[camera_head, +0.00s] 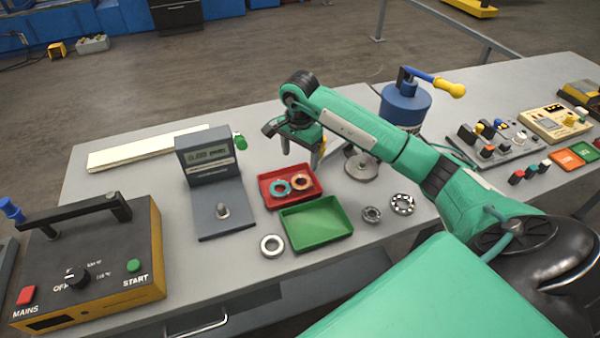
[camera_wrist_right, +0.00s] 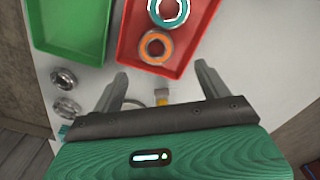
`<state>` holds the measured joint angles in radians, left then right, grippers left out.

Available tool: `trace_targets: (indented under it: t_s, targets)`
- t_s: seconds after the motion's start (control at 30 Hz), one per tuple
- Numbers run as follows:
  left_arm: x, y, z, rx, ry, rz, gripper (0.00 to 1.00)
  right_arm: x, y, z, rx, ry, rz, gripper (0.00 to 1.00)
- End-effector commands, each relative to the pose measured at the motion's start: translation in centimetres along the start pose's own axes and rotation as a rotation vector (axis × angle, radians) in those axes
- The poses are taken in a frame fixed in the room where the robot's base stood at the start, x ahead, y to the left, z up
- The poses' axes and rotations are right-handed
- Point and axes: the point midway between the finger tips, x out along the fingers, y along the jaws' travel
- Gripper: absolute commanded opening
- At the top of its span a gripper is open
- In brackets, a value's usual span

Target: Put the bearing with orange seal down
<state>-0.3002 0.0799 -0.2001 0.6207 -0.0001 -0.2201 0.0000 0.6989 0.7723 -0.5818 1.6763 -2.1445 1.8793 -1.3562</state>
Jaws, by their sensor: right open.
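The bearing with orange seal (camera_head: 302,183) lies in the red tray (camera_head: 291,204), beside a bearing with a teal seal (camera_head: 281,188). In the right wrist view the orange-sealed bearing (camera_wrist_right: 156,47) lies flat near the tray's edge, just beyond my fingertips. The teal-sealed bearing (camera_wrist_right: 168,10) is past it, partly cut off by the frame. My right gripper (camera_head: 303,151) is open and empty above the far side of the red tray. Its two fingers also show apart in the right wrist view (camera_wrist_right: 160,73). My left gripper is not in view.
An empty green tray (camera_head: 316,223) adjoins the red one. Loose bearings lie on the table (camera_head: 270,246), (camera_head: 372,214), (camera_head: 402,204). A gauge with display (camera_head: 208,155) stands left, a control box (camera_head: 90,265) at front left. A blue-topped press (camera_head: 405,104) stands behind my right arm.

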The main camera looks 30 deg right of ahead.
Motion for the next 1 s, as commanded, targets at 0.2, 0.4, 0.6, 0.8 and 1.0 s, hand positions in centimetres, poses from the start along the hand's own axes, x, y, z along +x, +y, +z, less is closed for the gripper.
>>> trace_targets:
  t_s: [0.2,0.4,0.6,0.8,1.0]
  targets:
    - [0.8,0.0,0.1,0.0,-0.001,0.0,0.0,-2.7,-0.1,-0.1,0.0,0.002,-0.003,0.77]
    - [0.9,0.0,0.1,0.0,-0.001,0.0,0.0,-3.4,0.0,0.0,0.001,0.002,-0.003,0.77]
    - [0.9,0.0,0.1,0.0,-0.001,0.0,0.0,-3.5,0.0,0.0,0.001,0.001,-0.003,0.77]
    - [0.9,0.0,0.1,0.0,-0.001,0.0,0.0,-3.5,0.0,0.0,0.001,0.001,-0.003,0.77]
    - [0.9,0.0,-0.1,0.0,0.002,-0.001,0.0,-3.5,0.0,-0.1,0.001,0.001,-0.003,0.77]
